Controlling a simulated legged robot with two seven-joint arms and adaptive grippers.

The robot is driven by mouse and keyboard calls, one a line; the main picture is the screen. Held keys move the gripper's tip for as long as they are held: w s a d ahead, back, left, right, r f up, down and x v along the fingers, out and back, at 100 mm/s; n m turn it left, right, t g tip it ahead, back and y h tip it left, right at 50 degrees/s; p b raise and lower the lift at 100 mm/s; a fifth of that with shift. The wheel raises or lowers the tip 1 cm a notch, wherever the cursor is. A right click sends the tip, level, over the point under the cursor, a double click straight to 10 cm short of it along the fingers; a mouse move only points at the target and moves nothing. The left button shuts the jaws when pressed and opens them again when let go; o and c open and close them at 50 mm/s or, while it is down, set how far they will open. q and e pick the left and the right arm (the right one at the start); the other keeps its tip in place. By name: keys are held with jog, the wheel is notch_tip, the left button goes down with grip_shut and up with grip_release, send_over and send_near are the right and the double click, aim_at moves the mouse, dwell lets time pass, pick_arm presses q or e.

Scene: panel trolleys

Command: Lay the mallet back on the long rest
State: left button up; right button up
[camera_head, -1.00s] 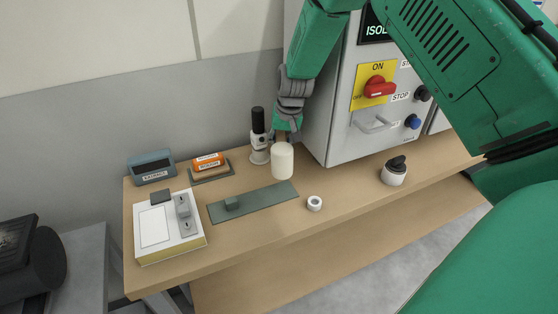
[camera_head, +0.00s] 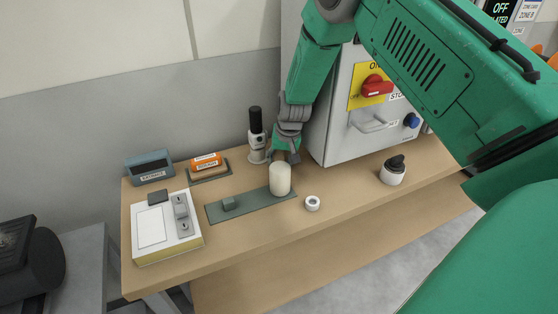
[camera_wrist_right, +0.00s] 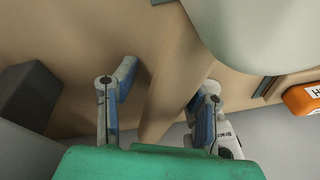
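The mallet's cream cylindrical head (camera_head: 280,179) is at the right end of the long rest (camera_head: 252,205), a flat grey-green strip with a small block near its left end. The head looks to touch the rest; any thin gap is hidden. In the right wrist view the head (camera_wrist_right: 260,25) fills the upper right, and the wood-coloured handle (camera_wrist_right: 170,100) runs between the fingers. My right gripper (camera_head: 286,156) is just behind the head, its fingers around the handle, seemingly closed on it. Finger contact is partly hidden. My left gripper is not in view.
A black-topped white device (camera_head: 257,140) stands close behind the gripper. A white ring (camera_head: 312,203) and a black-knobbed part (camera_head: 394,171) are to the right. The grey cabinet (camera_head: 335,130) stands behind. A white-yellow box (camera_head: 166,229), orange block (camera_head: 206,161) and blue-grey box (camera_head: 150,167) are left.

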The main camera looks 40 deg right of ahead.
aim_at(280, 154)
jog(key=shift+d, duration=0.1)
jog(key=shift+a+r, duration=0.3)
jog(key=v, duration=0.6)
jog(key=shift+s+a+r, duration=0.1)
jog(key=shift+a+r, duration=0.05)
jog(key=shift+r, duration=0.3)
jog(key=shift+s+d, duration=0.1)
jog(key=shift+d, duration=0.2)
jog(key=shift+a+r, duration=0.15)
jog(key=shift+a, duration=0.1)
